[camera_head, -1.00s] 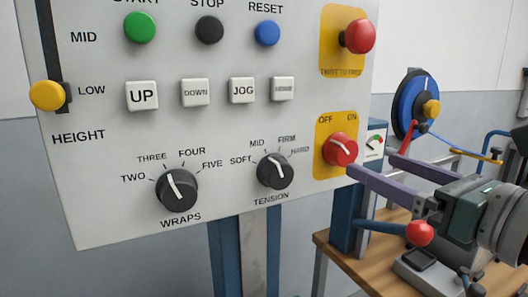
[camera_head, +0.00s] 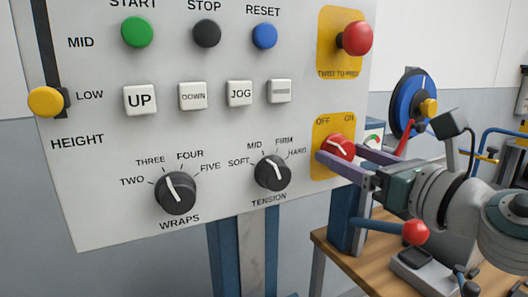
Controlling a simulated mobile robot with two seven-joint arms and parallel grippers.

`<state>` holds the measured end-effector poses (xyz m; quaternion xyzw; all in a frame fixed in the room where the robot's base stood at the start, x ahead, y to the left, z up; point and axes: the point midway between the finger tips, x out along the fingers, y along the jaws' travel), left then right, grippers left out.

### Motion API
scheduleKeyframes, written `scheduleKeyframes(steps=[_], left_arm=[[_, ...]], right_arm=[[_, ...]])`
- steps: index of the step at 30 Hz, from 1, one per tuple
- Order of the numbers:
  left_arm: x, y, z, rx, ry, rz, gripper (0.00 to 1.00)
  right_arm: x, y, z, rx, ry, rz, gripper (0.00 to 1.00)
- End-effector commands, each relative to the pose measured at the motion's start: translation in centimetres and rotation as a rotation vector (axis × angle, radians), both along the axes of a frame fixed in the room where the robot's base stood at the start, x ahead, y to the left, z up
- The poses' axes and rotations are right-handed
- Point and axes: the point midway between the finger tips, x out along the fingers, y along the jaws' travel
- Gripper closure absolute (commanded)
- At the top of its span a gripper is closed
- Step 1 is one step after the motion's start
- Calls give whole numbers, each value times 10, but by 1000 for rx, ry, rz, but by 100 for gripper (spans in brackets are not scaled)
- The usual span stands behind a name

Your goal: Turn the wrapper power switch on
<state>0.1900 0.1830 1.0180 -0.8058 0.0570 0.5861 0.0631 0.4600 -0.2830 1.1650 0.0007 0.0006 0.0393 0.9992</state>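The power switch is a red rotary knob (camera_head: 341,145) on a yellow plate (camera_head: 322,130) marked OFF and ON, at the lower right of the grey panel. Its white line slants up to the left, toward OFF. My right gripper (camera_head: 338,154) comes in from the right with two purple fingers. They are apart, one across the knob's lower left and the other at its right side. The lower part of the knob is hidden by the near finger. I cannot tell whether the fingers touch it. My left gripper is out of view.
A red mushroom button (camera_head: 355,38) sticks out above the switch. The tension knob (camera_head: 272,173) is close on the left. A red-knobbed lever (camera_head: 416,232) and a wooden bench (camera_head: 335,245) lie below my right arm. A blue reel (camera_head: 402,100) stands behind.

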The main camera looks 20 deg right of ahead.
Motion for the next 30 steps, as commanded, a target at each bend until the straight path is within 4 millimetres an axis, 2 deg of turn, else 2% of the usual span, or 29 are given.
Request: scheduleKeyframes(steps=[2, 19, 30], left_arm=[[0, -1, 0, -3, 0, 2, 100], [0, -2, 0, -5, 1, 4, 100], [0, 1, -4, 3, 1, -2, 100]], right_arm=[[0, 0, 0, 0, 0, 0, 33], [0, 0, 0, 0, 0, 0, 96], [0, 0, -1, 69, 5, -1, 96]])
